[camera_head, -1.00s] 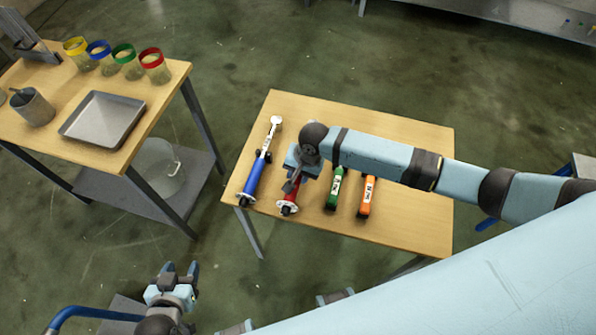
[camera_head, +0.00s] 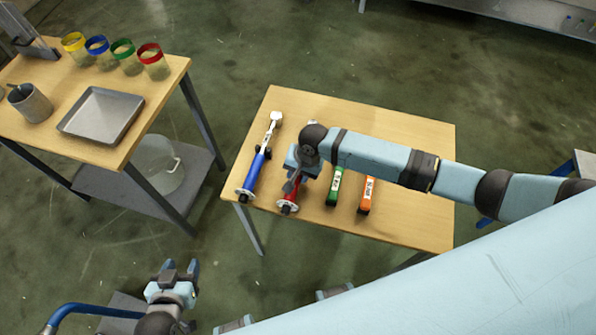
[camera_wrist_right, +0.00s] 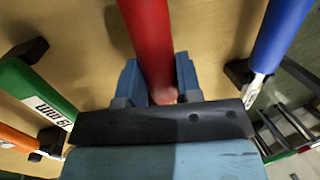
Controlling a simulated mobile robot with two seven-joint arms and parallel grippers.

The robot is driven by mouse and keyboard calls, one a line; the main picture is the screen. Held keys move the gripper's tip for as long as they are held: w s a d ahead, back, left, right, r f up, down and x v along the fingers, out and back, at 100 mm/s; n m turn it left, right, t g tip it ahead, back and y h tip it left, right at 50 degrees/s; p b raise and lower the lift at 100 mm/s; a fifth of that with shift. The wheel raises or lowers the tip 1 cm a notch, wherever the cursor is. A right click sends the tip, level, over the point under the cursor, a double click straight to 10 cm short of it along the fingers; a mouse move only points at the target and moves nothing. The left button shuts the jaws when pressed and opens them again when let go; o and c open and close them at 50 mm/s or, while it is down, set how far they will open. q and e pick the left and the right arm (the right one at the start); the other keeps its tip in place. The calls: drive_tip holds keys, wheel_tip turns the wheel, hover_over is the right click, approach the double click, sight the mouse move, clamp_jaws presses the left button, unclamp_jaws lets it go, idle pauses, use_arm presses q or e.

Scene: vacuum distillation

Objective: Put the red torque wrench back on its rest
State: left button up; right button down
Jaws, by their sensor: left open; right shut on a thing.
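The red torque wrench (camera_head: 289,201) is at the wooden table's near side, between the blue and green wrenches; my right arm covers much of it in the head view. My right gripper (camera_head: 297,176) is shut on its red handle (camera_wrist_right: 149,35), which runs between the two blue fingers (camera_wrist_right: 158,84) in the right wrist view. I cannot tell whether the wrench touches its rest, as that rest is hidden. My left gripper (camera_head: 181,268) is open and empty, away from the table at the lower left of the head view.
A blue wrench (camera_head: 254,173) lies left of the red one; green (camera_head: 334,186) and orange (camera_head: 367,195) wrenches lie to the right. Dark support blocks (camera_wrist_right: 237,72) show beside neighbouring wrenches in the wrist view. The table's right part (camera_head: 425,220) is bare. Another table (camera_head: 155,100) holds jars and a tray.

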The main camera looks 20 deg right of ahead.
drive_tip(key=c, duration=0.7)
unclamp_jaws()
drive_tip(key=shift+s+f, duration=0.1)
drive_tip(key=v, duration=1.4)
drive_tip(key=shift+a, duration=0.1)
